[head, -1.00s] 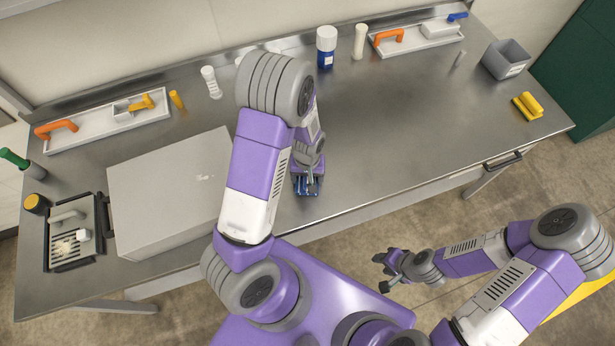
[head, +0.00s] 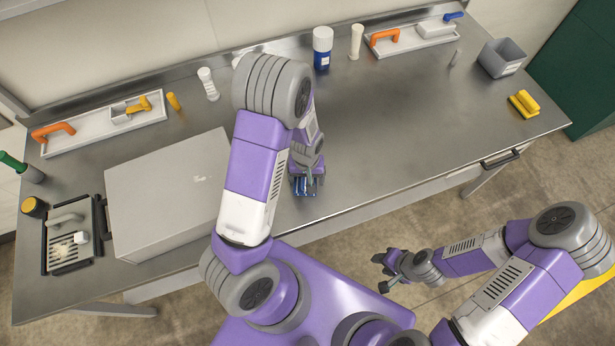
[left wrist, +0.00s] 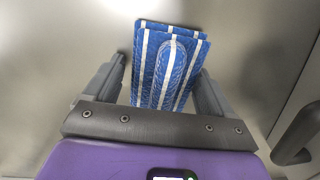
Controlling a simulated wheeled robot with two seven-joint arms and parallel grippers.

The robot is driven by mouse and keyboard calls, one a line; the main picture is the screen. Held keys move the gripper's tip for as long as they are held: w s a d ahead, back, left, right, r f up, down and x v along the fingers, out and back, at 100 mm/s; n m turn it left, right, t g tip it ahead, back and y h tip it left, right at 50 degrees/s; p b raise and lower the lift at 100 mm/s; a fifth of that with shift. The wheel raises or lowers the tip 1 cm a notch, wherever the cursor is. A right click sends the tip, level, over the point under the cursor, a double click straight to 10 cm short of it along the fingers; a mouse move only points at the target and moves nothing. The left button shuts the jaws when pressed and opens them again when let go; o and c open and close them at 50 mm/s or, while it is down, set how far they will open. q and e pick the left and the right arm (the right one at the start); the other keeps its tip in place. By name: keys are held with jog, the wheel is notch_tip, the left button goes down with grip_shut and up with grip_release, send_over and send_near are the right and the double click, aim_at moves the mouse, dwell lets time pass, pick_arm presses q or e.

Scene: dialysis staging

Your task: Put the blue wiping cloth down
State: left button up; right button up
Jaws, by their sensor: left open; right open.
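The blue wiping cloth (left wrist: 182,65) has white stripes and lies folded on the steel table, seen in the left wrist view between the fingers of my left gripper (left wrist: 165,85). The fingers stand apart on either side of it, with a gap visible on the left. In the head view a small part of the cloth (head: 303,187) shows at my left gripper (head: 306,190), close to the table's front edge; my arm hides the rest. My right gripper (head: 381,273) is open and empty, out in front of the table and away from the cloth.
A large grey box (head: 165,190) stands left of my left arm. Along the back are trays with orange handles (head: 105,122), a blue-and-white bottle (head: 322,48) and white cylinders. The table's right middle is clear.

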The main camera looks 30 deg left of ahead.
pick_arm(q)
jog(key=shift+s+a+f, duration=0.2)
jog(key=shift+s+a, duration=0.1)
jog(key=shift+s, duration=0.05)
jog(key=shift+r, duration=0.2)
notch_tip(320, 180, up, 12)
jog(key=p, duration=0.3)
jog(key=shift+w+r+p, duration=0.15)
jog(key=shift+w+p, duration=0.1)
jog(key=shift+p, duration=0.1)
